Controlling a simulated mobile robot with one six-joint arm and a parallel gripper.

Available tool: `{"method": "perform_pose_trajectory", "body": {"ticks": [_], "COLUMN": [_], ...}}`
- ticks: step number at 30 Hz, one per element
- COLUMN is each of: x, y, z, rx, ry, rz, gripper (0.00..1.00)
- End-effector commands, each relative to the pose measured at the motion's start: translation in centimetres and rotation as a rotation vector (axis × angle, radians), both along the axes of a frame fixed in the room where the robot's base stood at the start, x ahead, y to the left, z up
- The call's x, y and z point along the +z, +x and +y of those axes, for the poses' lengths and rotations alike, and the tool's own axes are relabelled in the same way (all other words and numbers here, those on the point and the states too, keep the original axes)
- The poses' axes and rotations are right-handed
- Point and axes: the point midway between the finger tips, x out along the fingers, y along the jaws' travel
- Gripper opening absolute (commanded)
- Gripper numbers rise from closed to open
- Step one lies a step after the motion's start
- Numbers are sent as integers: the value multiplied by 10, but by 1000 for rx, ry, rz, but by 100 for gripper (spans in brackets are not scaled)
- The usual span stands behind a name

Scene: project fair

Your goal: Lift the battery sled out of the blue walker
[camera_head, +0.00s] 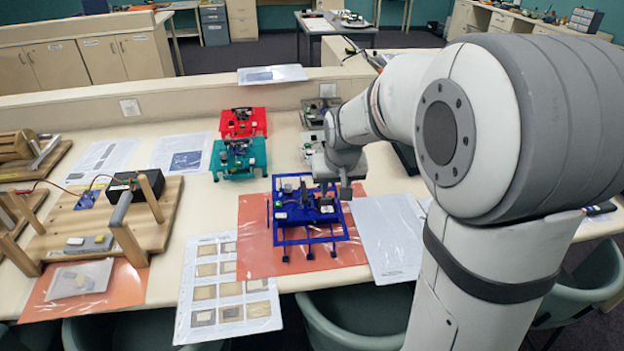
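The blue walker (308,231) stands on an orange mat (258,256) in the middle of the table, its frame and several legs visible. Small dark and white parts sit on its top. I cannot tell for certain which of them is the battery sled. My gripper (337,192) points down at the back right of the walker's top, very near or over it. My gripper hides part of that corner. The fingers are small and dark here, and I cannot tell whether they are open, or whether they touch anything.
A teal walker (238,160) and a red walker (243,124) stand behind to the left. A wooden rig (160,203) stands at the left. White sheets (388,235) lie beside the mat. A low partition (190,94) runs along the back.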

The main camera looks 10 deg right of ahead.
Motion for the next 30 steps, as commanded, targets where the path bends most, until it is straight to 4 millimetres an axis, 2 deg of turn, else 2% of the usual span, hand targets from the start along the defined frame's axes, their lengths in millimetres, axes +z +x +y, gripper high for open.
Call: {"method": "perform_pose_trajectory", "body": {"ticks": [1, 3, 7, 20, 30], "x": [-11, -20, -31, -64, -102], "y": [15, 30, 47, 65, 79], "z": [0, 0, 0, 0, 1], "rx": [-2, -4, -6, -8, -6], "ry": [1, 1, 2, 3, 2], "rz": [0, -7, -16, -17, -18], "gripper": [33, 33, 33, 33, 33]}}
